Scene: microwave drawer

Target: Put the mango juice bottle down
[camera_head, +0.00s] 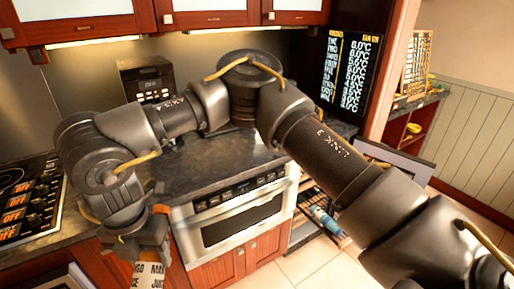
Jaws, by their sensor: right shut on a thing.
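The mango juice bottle (150,274) is at the bottom left of the head view, with a pale label and dark lettering. Its lower part is cut off by the picture's bottom edge, so what lies under it is hidden. My right gripper (145,250) points down and is shut on the bottle's upper part. My right arm comes in from the right, arches over the counter and bends down at the left. My left gripper is not in view.
A dark countertop (205,165) lies behind the gripper, with a steel microwave drawer (243,218) below its front edge. A cooktop (25,200) with knobs is at the far left. A black appliance (147,80) stands against the wall. A low rack (318,228) holds a bottle.

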